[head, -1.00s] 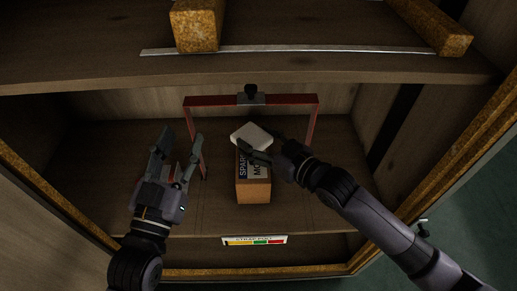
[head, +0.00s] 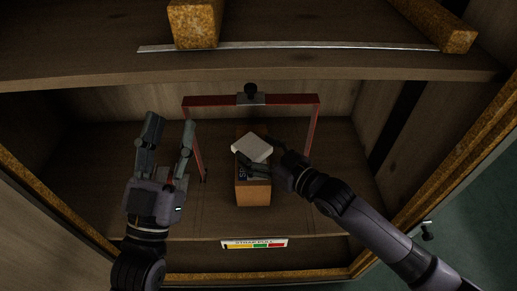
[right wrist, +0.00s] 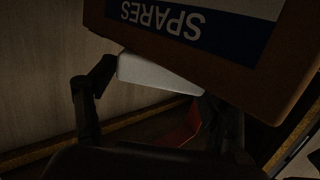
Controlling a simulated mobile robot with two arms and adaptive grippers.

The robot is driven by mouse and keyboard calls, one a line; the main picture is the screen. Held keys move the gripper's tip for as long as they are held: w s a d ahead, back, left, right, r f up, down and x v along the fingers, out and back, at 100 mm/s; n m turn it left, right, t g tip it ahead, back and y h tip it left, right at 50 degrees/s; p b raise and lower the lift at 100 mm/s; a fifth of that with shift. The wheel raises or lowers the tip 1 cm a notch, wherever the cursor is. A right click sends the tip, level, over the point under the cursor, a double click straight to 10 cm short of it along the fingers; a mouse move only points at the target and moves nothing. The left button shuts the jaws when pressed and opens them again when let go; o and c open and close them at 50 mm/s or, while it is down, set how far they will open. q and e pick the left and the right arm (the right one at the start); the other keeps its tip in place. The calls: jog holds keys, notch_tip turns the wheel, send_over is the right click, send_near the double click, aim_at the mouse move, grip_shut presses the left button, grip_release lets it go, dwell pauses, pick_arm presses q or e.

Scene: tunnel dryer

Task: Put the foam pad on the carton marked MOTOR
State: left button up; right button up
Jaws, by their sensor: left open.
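The foam pad (head: 252,147) is a pale, flat block over the far end of the carton (head: 253,193) in the head view. The brown carton has a white and blue label, now mostly covered; SPARES reads upside down in the right wrist view (right wrist: 190,25). My right gripper (head: 258,153) is closed on the pad, with a finger at either end of it in the right wrist view (right wrist: 158,75). I cannot tell whether the pad touches the carton top. My left gripper (head: 170,122) is open and empty, left of the carton.
The upper shelf edge (head: 100,79) overhangs the back. A strip label (head: 254,243) is on the front edge. The shelf is clear right of the carton.

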jog(key=shift+o, duration=0.4)
jog(key=shift+r, duration=0.15)
jog(key=shift+s+d, duration=0.2)
pick_arm(q)
notch_tip(320, 180, down, 13)
jog(key=w+a+g+y+p, duration=0.1)
jog(key=w+g+y+p, duration=0.1)
jog(key=g, duration=0.6)
jog(key=shift+a+y+p, duration=0.15)
jog(key=shift+y+p, duration=0.25)
jog(key=shift+p, duration=0.15)
pick_arm(e)
jog(key=s+d+r+m+t+h, duration=0.3)
jog(key=s+d+r+m+h, duration=0.3)
jog(key=s+d, duration=0.4)
jog(key=shift+s+d+r+t+h, duration=0.35)
jog(key=shift+d+h, duration=0.35)
jog(key=shift+d, duration=0.55)
jog(key=shift+w+f, duration=0.1)
jog(key=shift+f, duration=0.05)
